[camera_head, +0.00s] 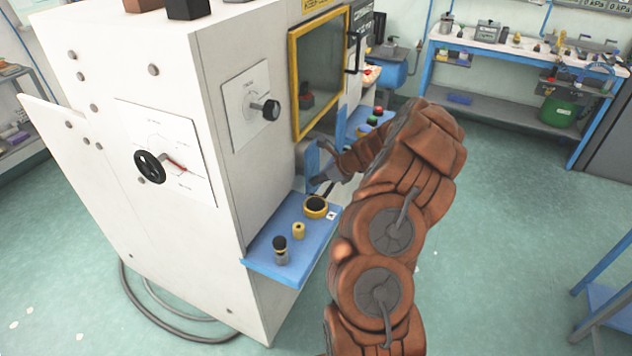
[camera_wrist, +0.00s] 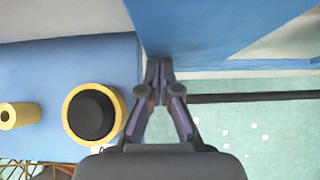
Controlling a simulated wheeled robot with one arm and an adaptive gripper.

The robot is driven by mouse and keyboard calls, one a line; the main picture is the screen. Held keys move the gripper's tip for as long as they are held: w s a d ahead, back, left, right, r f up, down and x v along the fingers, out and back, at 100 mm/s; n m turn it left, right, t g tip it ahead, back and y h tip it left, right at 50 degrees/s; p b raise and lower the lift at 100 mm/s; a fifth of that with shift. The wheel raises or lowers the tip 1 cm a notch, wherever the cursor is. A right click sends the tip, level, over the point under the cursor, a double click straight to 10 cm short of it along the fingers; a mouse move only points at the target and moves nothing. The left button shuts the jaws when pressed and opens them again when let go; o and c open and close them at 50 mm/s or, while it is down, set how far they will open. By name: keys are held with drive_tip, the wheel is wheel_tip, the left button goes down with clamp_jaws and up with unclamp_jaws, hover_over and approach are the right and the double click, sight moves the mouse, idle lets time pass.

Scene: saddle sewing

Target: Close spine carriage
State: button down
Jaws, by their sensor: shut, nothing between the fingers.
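A large white machine (camera_head: 110,65) fills the left of the head view. A small blue upright part (camera_head: 312,158), perhaps the spine carriage, stands at its side below the yellow-framed window. In the wrist view a broad blue surface (camera_wrist: 225,28) lies just beyond the fingertips. My gripper (camera_wrist: 160,68) is shut and empty, its tips close to the edge of that surface; I cannot tell whether they touch. In the head view my gripper (camera_head: 320,183) is beside the blue part, partly hidden by my arm. How far the carriage is open cannot be seen.
A blue ledge (camera_head: 262,262) on the machine holds a black-and-yellow round knob (camera_head: 316,207), a small yellow cylinder (camera_head: 298,231) and a black-topped post (camera_head: 280,250). The yellow-framed window (camera_head: 322,70) is above. Green floor (camera_head: 510,240) to the right is clear.

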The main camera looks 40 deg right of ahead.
idle(0.3)
drive_tip(key=shift+s+d+r+b, duration=1.15)
drive_tip(key=shift+s+d+r, duration=2.55)
drive_tip(key=shift+s, duration=0.7)
drive_tip(key=w+a+r+p+x, duration=0.1)
drive_tip(key=p+x, duration=0.3)
drive_tip(key=x, duration=0.8)
drive_tip(key=shift+w+r, duration=0.25)
drive_tip(key=shift+w, duration=0.4)
drive_tip(key=shift+w+a, duration=0.1)
